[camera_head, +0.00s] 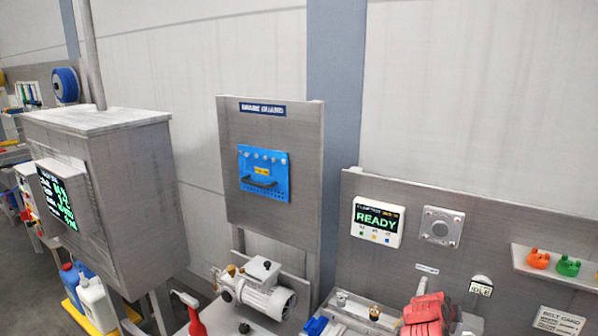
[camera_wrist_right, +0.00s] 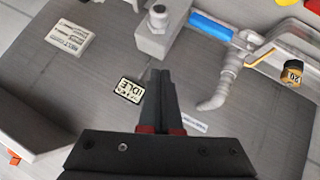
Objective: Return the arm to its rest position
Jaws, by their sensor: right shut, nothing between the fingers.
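My right gripper (camera_wrist_right: 160,75) shows in the right wrist view. Its dark fingers are together with nothing between them. They are in front of a grey panel, just right of a small IDLE tag (camera_wrist_right: 128,90). Neither gripper can be made out in the head view. My left gripper is not in view.
A READY display (camera_head: 377,221) hangs on the right panel, near a shelf (camera_head: 570,274) with coloured clips. Red gloves (camera_head: 425,314) lie below. A pump (camera_head: 255,288) stands centre. A grey cabinet (camera_head: 115,190) stands left. A grey bent pipe (camera_wrist_right: 222,90) is right of my right fingers.

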